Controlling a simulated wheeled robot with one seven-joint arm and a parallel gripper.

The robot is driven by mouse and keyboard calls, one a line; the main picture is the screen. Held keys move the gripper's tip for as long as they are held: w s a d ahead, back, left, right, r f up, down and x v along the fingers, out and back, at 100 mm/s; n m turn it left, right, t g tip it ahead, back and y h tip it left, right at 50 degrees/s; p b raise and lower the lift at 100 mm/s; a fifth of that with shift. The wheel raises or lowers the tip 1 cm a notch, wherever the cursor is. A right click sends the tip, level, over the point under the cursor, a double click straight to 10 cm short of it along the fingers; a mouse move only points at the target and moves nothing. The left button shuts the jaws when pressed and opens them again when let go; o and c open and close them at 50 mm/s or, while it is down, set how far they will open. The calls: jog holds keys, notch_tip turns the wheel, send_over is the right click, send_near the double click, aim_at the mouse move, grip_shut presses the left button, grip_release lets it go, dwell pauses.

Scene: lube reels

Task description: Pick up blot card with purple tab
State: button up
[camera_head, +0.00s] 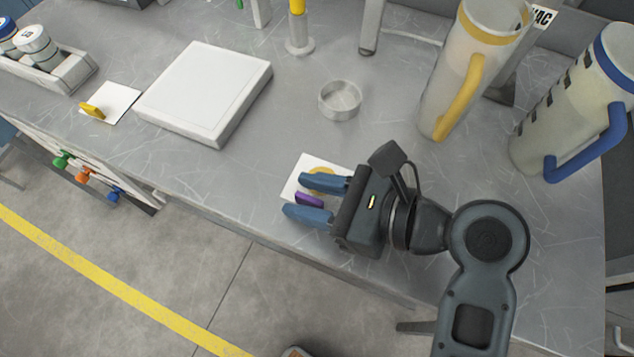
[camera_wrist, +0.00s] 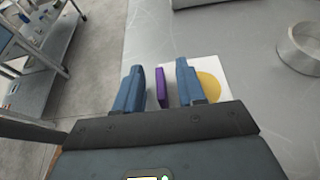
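The blot card (camera_head: 304,168) is a white square with a yellow-brown round spot, lying on the grey bench near its front edge. Its purple tab (camera_head: 309,200) stands up between the blue fingers of my gripper (camera_head: 312,199). In the wrist view the purple tab (camera_wrist: 160,88) sits between the two fingers, with a gap on each side. The card's white face and yellow spot (camera_wrist: 208,86) show right of and behind the right finger, which hides part of them. My gripper (camera_wrist: 158,85) is open and holds nothing.
A second white card with a yellow tab (camera_head: 93,110) lies at the left. A white flat slab (camera_head: 205,92) and a small metal ring dish (camera_head: 340,99) stand behind. Jugs with yellow (camera_head: 462,95) and blue (camera_head: 596,140) handles stand at the right. The bench edge is close to my gripper.

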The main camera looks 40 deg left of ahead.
grip_shut()
dwell(0.3)
jog(key=shift+r, duration=0.15)
